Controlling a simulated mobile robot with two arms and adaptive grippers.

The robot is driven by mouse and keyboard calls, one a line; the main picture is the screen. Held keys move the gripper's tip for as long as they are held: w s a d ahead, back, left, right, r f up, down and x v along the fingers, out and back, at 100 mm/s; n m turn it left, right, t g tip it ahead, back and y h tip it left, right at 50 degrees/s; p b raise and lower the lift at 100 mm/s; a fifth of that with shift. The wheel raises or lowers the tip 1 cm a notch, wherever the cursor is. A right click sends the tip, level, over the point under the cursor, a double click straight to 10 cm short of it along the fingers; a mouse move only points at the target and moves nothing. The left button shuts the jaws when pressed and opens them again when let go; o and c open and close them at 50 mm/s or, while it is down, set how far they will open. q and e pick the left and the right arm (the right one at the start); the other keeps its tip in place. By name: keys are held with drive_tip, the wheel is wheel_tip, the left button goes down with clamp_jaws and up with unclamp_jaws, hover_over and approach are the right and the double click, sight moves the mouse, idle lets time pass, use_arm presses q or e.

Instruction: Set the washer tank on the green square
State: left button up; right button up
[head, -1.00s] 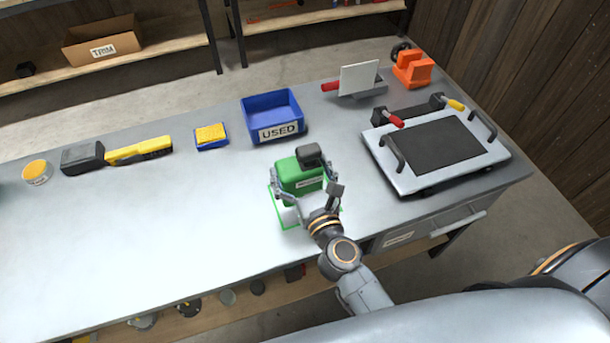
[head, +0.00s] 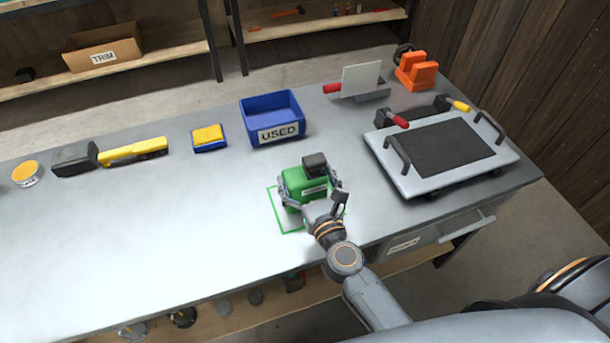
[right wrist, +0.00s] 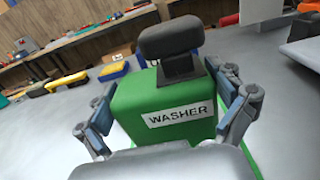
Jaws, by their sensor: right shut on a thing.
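The washer tank (head: 294,183) is a green block with a dark grey cap and a white WASHER label, which faces me in the right wrist view (right wrist: 180,115). My right gripper (head: 308,190) is shut on the tank, with a finger on each side of it. The tank is upright over the green square (head: 273,212), an outline on the bench. Its left and front edges show; the tank and gripper hide much of the rest. I cannot tell whether the tank's base touches the bench. My left gripper is not in view.
Behind the tank stands a blue USED bin (head: 276,133). A grey plate with handles (head: 440,183) lies to the right. The bench (head: 130,240) left of the square is clear.

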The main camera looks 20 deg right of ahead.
drive_tip(key=o, duration=1.1)
drive_tip(key=s+b, duration=0.3)
drive_tip(key=s, duration=0.9)
drive_tip(key=shift+d+b, duration=0.15)
drive_tip(key=shift+b, duration=0.25)
